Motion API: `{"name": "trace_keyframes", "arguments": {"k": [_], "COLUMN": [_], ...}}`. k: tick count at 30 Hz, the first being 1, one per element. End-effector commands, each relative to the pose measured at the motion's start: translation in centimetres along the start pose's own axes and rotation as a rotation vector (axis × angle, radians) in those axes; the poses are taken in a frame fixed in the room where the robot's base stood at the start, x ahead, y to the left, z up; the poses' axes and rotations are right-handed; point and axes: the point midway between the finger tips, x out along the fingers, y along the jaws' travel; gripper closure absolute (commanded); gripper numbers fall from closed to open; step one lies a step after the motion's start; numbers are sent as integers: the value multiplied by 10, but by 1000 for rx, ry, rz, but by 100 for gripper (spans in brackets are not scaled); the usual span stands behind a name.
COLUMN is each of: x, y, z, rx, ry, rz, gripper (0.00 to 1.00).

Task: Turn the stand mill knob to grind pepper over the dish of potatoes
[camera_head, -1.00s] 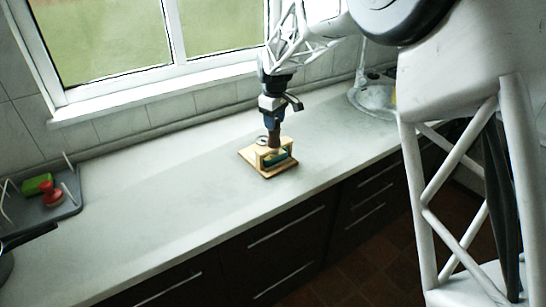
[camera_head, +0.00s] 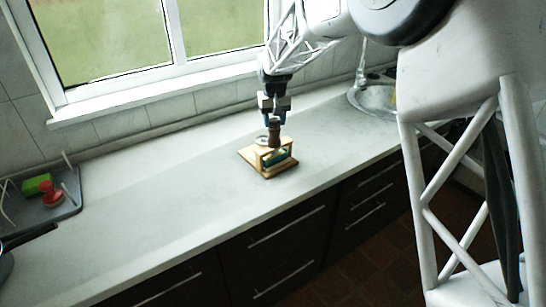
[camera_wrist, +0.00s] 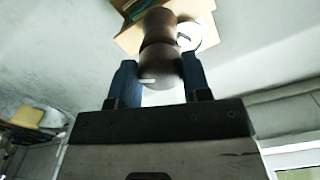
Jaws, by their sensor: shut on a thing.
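The stand mill's dark brown body and knob (camera_head: 274,132) rise from a light wooden stand (camera_head: 250,157) on the counter. In the wrist view the round brown knob (camera_wrist: 160,68) lies between my two blue fingers, with the wooden stand (camera_wrist: 125,38) beyond it. My gripper (camera_head: 274,121) points down from above and is shut on the knob; it also shows in the wrist view (camera_wrist: 157,78). A teal dish (camera_head: 276,157) sits inside the stand, under the mill. Its contents are too small to make out.
A pale round item (camera_head: 262,141) lies behind the stand. A grey dish rack (camera_head: 62,212) with a green thing (camera_head: 37,184) and a red thing (camera_head: 52,198) is at the far left. A sink (camera_head: 372,97) is at the back right. The counter between is clear.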

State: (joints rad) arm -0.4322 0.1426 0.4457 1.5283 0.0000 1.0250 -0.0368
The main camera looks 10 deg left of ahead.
Motion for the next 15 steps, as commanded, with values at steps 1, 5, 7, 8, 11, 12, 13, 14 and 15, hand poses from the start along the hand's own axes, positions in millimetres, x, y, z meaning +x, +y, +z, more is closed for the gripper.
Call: {"name": "trace_keyframes", "arguments": {"k": [1, 5, 7, 8, 11, 12, 13, 14, 15], "x": [0, 0, 0, 0, 0, 0, 0, 0, 0], "y": [0, 0, 0, 0, 0, 0, 0, 0, 0], "z": [0, 0, 0, 0, 0, 0, 0, 0, 0], "rx": [34, 129, 169, 182, 206, 209, 210, 210, 209], "ry": [0, 0, 0, 0, 0, 0, 0, 0, 0], "rz": [0, 0, 0, 0, 0, 0, 0, 0, 0], "gripper": [75, 75, 75, 75, 75, 75, 75, 75, 75]}}
